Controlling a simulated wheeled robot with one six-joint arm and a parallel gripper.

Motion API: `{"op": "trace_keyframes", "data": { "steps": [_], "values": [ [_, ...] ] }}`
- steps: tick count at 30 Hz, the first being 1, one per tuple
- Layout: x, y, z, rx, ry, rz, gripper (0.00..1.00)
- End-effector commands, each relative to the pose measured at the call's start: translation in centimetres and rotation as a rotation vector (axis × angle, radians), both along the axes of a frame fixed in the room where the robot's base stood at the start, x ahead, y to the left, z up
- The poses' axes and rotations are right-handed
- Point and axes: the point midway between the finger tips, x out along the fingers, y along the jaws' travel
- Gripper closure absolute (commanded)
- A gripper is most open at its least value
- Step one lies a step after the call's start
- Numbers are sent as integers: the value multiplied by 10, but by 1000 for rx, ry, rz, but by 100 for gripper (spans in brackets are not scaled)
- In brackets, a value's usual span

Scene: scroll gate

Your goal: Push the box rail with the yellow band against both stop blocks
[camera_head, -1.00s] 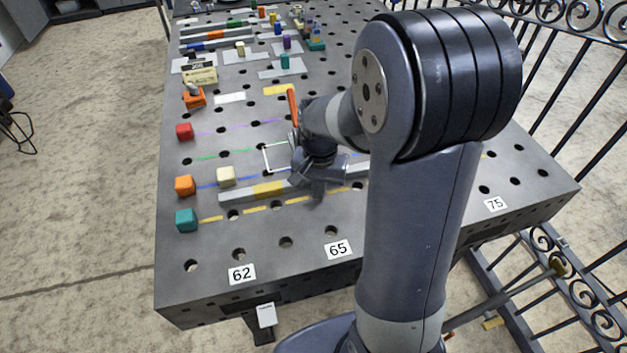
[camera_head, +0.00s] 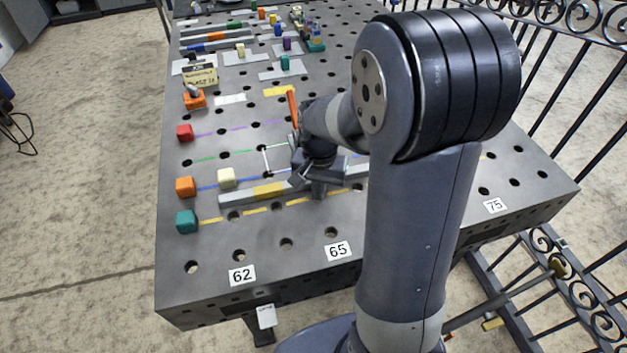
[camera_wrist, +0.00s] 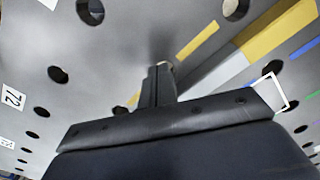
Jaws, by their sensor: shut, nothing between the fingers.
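The box rail (camera_head: 236,198) is a long grey bar with a yellow band (camera_head: 270,190). It lies slantwise across the near part of the table, and my arm hides part of it. A cream block (camera_head: 227,178), possibly a stop block, stands just behind its left end; I cannot tell if they touch. I cannot make out a second stop block. The wrist view shows the closed fingers (camera_wrist: 160,72) near the rail (camera_wrist: 211,75); contact is unclear.
Teal (camera_head: 186,221), orange (camera_head: 185,186) and red (camera_head: 184,132) cubes stand along the left edge. A dashed yellow line (camera_head: 254,210) runs in front of the rail. A white outlined frame (camera_head: 266,160) lies behind it. The front table strip is clear.

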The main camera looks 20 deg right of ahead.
Motion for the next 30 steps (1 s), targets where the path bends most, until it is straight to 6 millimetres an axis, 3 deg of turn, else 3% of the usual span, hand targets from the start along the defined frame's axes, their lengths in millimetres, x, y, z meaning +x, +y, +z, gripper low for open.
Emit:
{"op": "trace_keyframes", "data": {
  "steps": [30],
  "values": [
    [35,0,1,0,-1,0,100]
  ]
}}
